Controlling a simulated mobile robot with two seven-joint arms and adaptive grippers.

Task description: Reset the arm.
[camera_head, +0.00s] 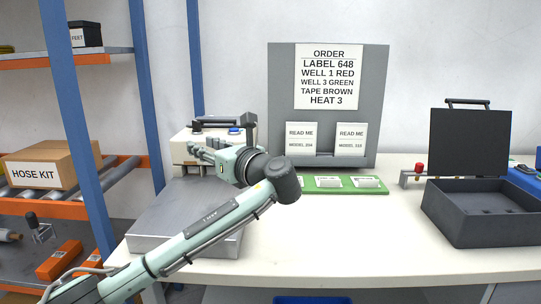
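My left arm (205,217) comes in from the lower left and bends at a dark elbow joint (287,184) above the table. Its far links fold back in front of the cream machine. My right arm and gripper are not in view.
A metal block (160,228) lies beneath my arm. A cream machine (180,150) stands behind it. A grey order board (378,95) rises above a green strip (375,191). An open black case (470,215) sits right. The white table (345,235) is bare at front centre. Shelving (145,100) stands left.

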